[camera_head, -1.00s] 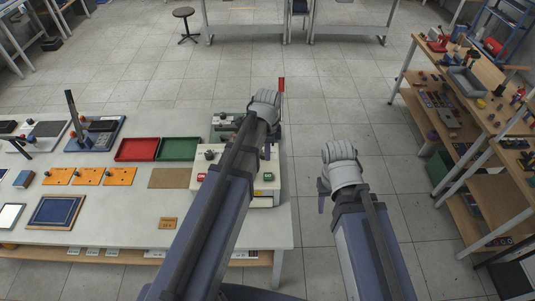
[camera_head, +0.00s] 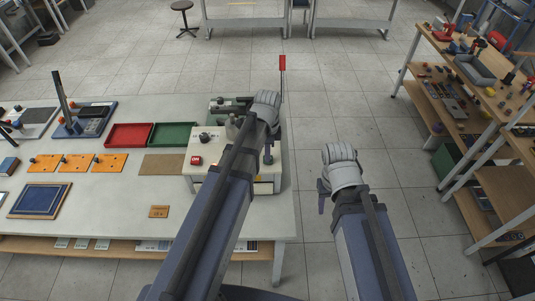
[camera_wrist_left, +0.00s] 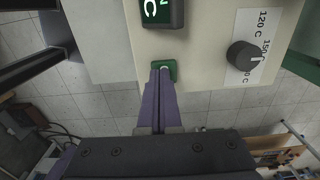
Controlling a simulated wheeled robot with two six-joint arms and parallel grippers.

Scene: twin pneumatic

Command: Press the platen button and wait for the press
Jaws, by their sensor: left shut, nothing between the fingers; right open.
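The press unit (camera_head: 196,178) is a cream box at the right end of the light bench, with a red button (camera_head: 196,160) on its left part. My left arm crosses in front of its right part in the head view. In the left wrist view a square green button (camera_wrist_left: 170,66) sits on the cream panel (camera_wrist_left: 205,50). My left gripper (camera_wrist_left: 163,72) is shut and empty, its purple fingertips at this button and partly covering it. Whether they touch or press it cannot be told. My right gripper (camera_head: 322,203) is open over bare floor, right of the bench.
The wrist view shows a black knob (camera_wrist_left: 243,55) with temperature labels and a dark display (camera_wrist_left: 163,11) near the fingers. A red tray (camera_head: 129,135) and a green tray (camera_head: 173,134) lie left of the press. A wooden shelf bench (camera_head: 520,150) stands far right. The floor between is clear.

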